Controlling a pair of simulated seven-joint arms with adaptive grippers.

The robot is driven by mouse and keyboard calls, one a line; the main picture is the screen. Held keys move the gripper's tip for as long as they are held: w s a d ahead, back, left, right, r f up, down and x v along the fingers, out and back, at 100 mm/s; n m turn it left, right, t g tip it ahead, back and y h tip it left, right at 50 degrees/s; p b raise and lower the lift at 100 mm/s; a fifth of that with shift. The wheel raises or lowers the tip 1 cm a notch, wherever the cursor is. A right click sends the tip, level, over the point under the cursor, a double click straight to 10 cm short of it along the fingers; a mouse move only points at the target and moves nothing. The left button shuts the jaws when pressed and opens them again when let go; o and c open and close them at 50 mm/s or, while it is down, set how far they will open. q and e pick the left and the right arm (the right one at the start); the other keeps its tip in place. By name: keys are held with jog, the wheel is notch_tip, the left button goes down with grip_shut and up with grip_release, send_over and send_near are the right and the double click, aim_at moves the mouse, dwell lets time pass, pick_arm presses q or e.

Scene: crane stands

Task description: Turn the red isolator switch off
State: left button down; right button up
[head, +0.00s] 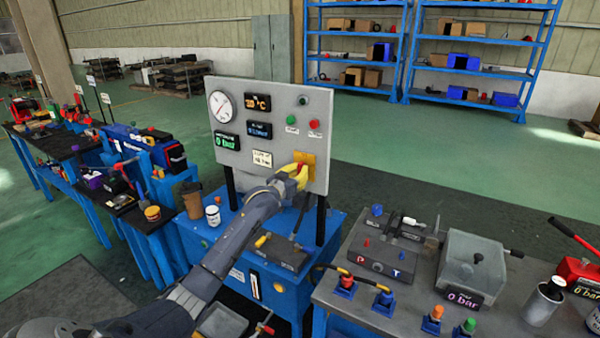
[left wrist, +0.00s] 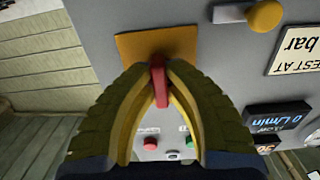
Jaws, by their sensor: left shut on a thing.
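The red isolator switch (left wrist: 158,82) is a small red handle on a yellow-orange plate (left wrist: 135,46) in the left wrist view. The plate (head: 309,158) also shows at the lower right of the grey panel (head: 240,110) in the head view. My left gripper (head: 298,176) has yellow fingers and is closed on the red handle, one finger on each side. The handle stands upright in the left wrist view, and its base is partly hidden by the fingertips (left wrist: 158,88). My right gripper is in neither view.
A green button (head: 291,120) and a red button (head: 315,124) sit above the switch. A gauge (head: 221,106) and displays fill the panel's left. The blue cabinet (head: 215,245) stands below, with a brown cup (head: 192,203). A workbench (head: 400,315) with fittings stands right.

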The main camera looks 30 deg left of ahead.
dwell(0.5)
pick_arm(q)
jog(key=c, duration=1.4)
grip_release()
jog(key=s, duration=1.2)
jog(key=shift+d, duration=0.25)
